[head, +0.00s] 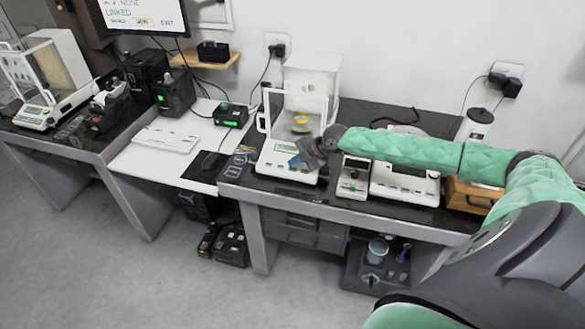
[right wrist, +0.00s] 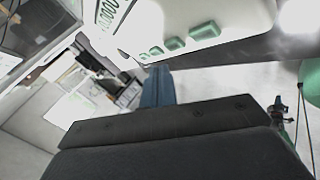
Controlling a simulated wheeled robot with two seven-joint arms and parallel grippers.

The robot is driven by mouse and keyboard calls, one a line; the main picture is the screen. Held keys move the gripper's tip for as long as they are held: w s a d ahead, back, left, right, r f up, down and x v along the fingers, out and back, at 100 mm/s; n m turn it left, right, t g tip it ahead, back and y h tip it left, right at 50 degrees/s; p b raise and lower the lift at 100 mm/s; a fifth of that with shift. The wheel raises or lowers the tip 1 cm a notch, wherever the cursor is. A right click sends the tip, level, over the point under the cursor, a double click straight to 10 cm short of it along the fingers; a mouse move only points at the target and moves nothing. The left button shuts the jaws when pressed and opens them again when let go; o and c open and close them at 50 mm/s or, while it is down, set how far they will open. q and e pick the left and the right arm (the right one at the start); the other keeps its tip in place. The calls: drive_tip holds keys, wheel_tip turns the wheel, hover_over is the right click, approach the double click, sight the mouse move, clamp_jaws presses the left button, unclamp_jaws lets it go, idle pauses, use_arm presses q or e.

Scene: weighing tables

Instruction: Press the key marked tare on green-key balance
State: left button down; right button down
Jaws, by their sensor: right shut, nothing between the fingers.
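The green-key balance (head: 268,162) is white with a glass weighing chamber and stands on the dark table at the centre of the head view. My right gripper (head: 297,162) is shut and empty, in front of the balance's front panel and partly hiding it. In the right wrist view the balance's front (right wrist: 235,12) shows a lit display (right wrist: 110,14) and a row of green keys (right wrist: 174,43). The key markings are too small to read. The shut blue fingers (right wrist: 158,85) are close below the keys; I cannot tell whether they touch. My left gripper is not in view.
An orange-yellow item (head: 301,119) sits inside the chamber. A smaller white device (head: 353,178) stands just right of the balance, below my right arm. Another balance (head: 38,112) is on the far-left table. A white keyboard (head: 165,138) lies on the white desk.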

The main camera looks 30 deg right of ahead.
drive_tip(key=r, duration=0.1)
drive_tip(key=r+p, duration=0.1)
drive_tip(key=a+r+p, duration=0.1)
drive_tip(key=shift+s+r, duration=0.4)
idle(0.6)
